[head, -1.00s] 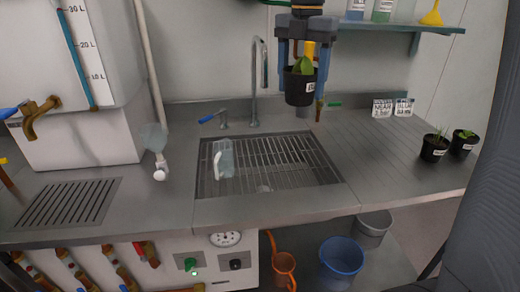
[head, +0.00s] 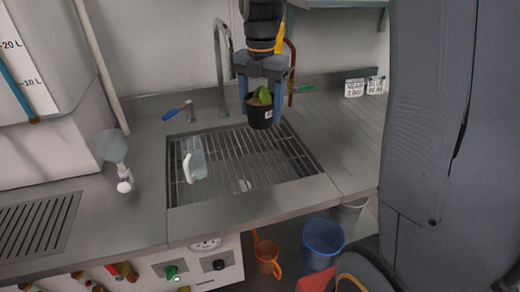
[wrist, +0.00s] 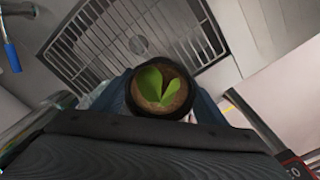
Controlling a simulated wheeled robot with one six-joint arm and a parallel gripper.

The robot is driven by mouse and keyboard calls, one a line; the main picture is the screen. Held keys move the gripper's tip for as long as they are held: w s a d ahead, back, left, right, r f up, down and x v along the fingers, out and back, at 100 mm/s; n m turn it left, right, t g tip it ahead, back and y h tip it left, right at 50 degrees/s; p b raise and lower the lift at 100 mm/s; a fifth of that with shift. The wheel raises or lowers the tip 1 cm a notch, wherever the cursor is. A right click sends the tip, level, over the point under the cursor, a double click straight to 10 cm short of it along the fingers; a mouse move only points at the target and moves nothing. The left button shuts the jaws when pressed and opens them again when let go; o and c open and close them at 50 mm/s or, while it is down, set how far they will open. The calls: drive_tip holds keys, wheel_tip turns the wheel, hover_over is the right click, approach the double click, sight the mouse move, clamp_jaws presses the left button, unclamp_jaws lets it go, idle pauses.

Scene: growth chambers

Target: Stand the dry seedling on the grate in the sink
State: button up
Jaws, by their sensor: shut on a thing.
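My gripper (head: 262,92) is shut on a black pot (head: 260,117) holding a small green seedling (head: 264,96). In the wrist view the seedling's two green leaves (wrist: 158,82) stand in brown soil, with the pot between the fingers. The grate also shows beyond the pot in the wrist view (wrist: 100,40).
A clear jug (head: 194,158) stands on the grate's left side. A tall faucet (head: 222,70) and a blue-handled tap (head: 178,110) stand behind the sink. Label cards (head: 364,86) are at the back right. The grate's middle and right are largely clear.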

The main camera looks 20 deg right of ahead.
wheel_tip(320, 180, down, 15)
drive_tip(key=p, duration=0.2)
drive_tip(key=shift+f+p, duration=0.15)
drive_tip(key=shift+p, duration=0.25)
drive_tip(key=shift+f, duration=0.15)
drive_tip(key=o, duration=1.2)
